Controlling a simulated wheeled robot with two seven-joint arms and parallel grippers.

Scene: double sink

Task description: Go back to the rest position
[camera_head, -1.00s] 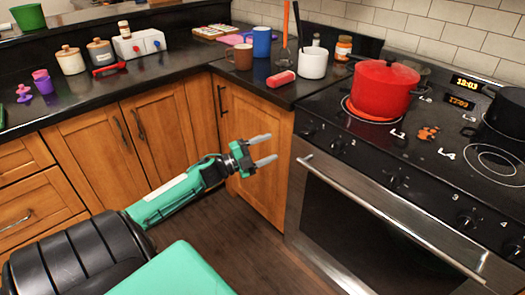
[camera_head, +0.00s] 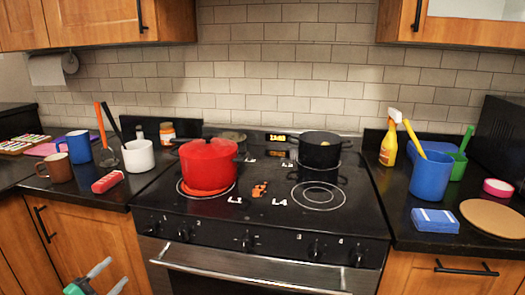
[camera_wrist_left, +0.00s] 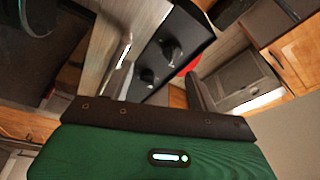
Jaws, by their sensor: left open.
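My left gripper (camera_head: 116,270) shows at the bottom left of the head view, in front of the wooden cabinet doors and below the counter edge. Its two pale fingers are spread apart with nothing between them. Its green wrist is cut off by the lower picture edge. In the left wrist view, the green gripper housing (camera_wrist_left: 150,150) fills the lower part, with the stove and cabinets tilted behind it. My right gripper is not in view.
The stove has a red pot (camera_head: 208,165) and a black pot (camera_head: 320,150). Left counter: white mug (camera_head: 139,156), brown mug (camera_head: 58,168), red item (camera_head: 108,181). Right counter: blue container (camera_head: 431,178), yellow spray bottle (camera_head: 388,150). The oven handle (camera_head: 240,283) sticks out near my gripper.

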